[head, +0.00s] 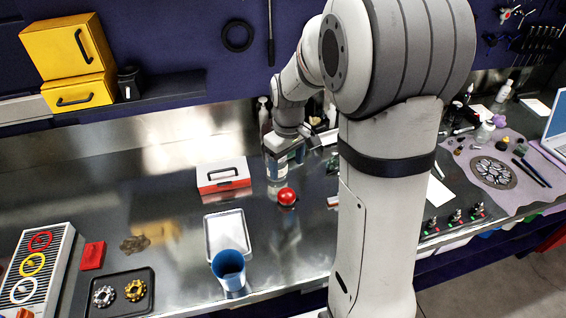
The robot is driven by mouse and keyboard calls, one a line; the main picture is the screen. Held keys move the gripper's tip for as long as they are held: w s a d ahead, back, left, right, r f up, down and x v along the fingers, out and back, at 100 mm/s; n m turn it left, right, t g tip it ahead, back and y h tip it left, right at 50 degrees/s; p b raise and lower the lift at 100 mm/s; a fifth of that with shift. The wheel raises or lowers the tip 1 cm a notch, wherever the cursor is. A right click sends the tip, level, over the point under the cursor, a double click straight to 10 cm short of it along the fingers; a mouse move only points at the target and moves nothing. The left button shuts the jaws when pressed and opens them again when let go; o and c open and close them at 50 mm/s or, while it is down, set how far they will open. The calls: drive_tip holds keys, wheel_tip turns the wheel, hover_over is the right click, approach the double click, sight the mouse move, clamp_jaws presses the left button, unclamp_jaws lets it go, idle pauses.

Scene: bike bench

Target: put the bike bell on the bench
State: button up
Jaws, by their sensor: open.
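A small shiny red dome (287,196), which looks like the bike bell, is on or just above the steel bench (180,215), near the middle. I cannot tell if it touches the bench. My gripper (283,178) points down just above and behind it. The gripper is open, and its fingertips are small and partly hidden here. I see nothing clearly held between them.
A red-and-white toolbox (223,177) stands left of my gripper. A pale tray (211,230) and a blue cup (229,268) are in front of it. A black tray (115,309) holds two cog-like parts. My arm hides the bench to the right.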

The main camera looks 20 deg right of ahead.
drive_tip(key=s+r+m+t, duration=0.1)
drive_tip(key=s+r, duration=0.2)
drive_tip(key=s, duration=0.3)
drive_tip(key=s+r+m+t, duration=0.1)
drive_tip(key=s+r+m, duration=0.1)
drive_tip(key=s, duration=0.5)
drive_tip(key=s+a+r+m+t, duration=0.1)
drive_tip(key=s+r+m, duration=0.1)
drive_tip(key=s+r, duration=0.3)
drive_tip(key=shift+s+t, duration=0.3)
drive_tip(key=shift+s, duration=0.35)
drive_tip(key=shift+f, duration=0.1)
drive_tip(key=shift+f, duration=0.25)
drive_tip(key=shift+c, duration=0.4)
